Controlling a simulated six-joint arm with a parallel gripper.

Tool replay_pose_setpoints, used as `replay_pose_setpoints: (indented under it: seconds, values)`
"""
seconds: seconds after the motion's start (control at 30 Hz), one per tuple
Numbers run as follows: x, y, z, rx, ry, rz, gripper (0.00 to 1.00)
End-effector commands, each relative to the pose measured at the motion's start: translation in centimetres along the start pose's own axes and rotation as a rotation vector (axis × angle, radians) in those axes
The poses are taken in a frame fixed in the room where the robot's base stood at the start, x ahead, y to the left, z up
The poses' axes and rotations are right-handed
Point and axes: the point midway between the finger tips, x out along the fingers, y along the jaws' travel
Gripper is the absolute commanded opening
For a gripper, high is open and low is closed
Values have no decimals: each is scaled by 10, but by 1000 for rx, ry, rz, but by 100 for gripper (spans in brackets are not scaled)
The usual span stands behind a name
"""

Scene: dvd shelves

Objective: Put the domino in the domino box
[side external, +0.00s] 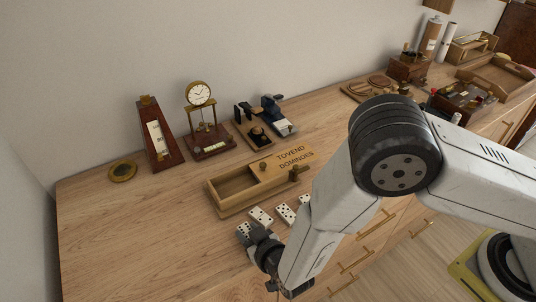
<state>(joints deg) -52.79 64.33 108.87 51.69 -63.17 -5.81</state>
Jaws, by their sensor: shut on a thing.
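The wooden domino box (213,201) sits on the cabinet top in the side external view. Its left part is an open compartment. A lid (291,159) lettered "TOVEND DOMINOES" covers the right part. Several white dominoes with black pips lie in front of the box, among them one (262,216) and another to its right (285,212). My gripper (254,237) is low in front of the box, shut on a white domino (243,229) at the left end of the row. The fingers hide part of this domino, and I cannot tell whether it is clear of the surface.
Behind the box stand a metronome (160,139), a clock (200,95) and small dark instruments (250,130). A round brass piece (123,170) lies at the left. The wooden top (130,235) is clear at the left front. Boxes and trays stand far right.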

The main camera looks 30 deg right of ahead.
Motion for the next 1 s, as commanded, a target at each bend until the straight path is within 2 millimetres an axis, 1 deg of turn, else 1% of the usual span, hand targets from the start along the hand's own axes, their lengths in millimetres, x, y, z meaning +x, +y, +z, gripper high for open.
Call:
replay_pose_setpoints:
  seconds: [0.47,0.5,0.57,0.6,1.0]
  values:
    - [2,0,4,1,0,0,0]
    - [2,0,4,1,0,0,55]
    - [2,0,4,1,0,0,74]
    - [2,0,4,1,0,0,78]
    - [2,0,6,0,0,-1,78]
